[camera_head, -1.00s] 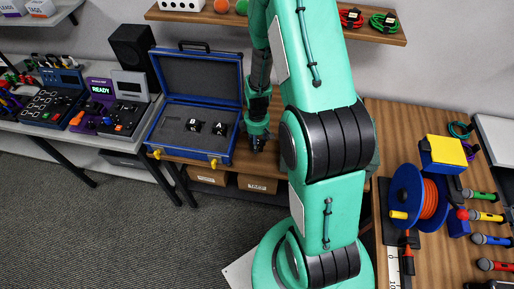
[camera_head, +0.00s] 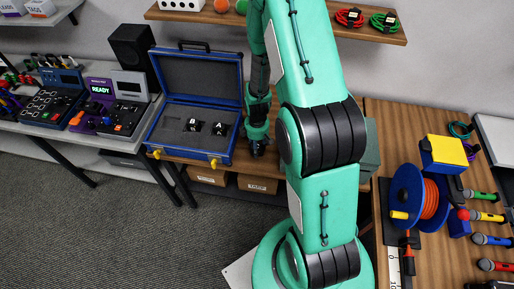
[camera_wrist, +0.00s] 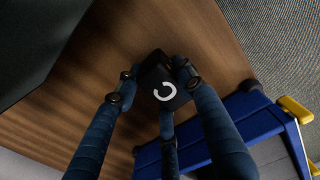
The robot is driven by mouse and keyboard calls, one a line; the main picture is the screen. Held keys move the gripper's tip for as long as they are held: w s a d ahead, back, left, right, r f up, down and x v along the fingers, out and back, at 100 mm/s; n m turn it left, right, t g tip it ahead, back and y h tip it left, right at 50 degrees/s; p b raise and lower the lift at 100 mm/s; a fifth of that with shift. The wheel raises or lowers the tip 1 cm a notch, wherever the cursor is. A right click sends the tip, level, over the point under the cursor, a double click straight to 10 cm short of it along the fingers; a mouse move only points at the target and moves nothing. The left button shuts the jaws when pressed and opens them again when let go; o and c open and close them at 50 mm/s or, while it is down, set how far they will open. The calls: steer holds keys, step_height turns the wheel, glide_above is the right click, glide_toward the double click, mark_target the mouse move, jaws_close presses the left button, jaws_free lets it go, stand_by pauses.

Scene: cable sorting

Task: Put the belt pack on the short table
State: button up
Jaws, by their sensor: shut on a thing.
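My gripper (camera_head: 258,146) is at the wooden table (camera_head: 196,160), just right of the open blue case (camera_head: 187,158). In the wrist view my gripper (camera_wrist: 156,76) is shut on a black belt pack (camera_wrist: 164,92) marked with a white C. The wooden top (camera_wrist: 215,45) lies beneath it; whether the pack touches the wood I cannot tell. In the head view the held pack is not clear. Two more black packs, marked B (camera_head: 192,125) and A (camera_head: 220,129), sit in the case.
The blue case edge (camera_wrist: 235,115) is close to my gripper in the wrist view. A left table holds consoles (camera_head: 118,108) and a black speaker (camera_head: 132,46). A right table holds a cable reel (camera_head: 407,190), a yellow box (camera_head: 443,154) and microphones (camera_head: 484,217). A shelf (camera_head: 380,32) hangs above.

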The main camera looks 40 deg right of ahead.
steer(key=shift+f, duration=0.15)
steer(key=o, duration=1.3)
steer(key=shift+c, duration=0.2)
steer(key=shift+r+p, duration=0.6)
steer(key=shift+r, duration=5.55)
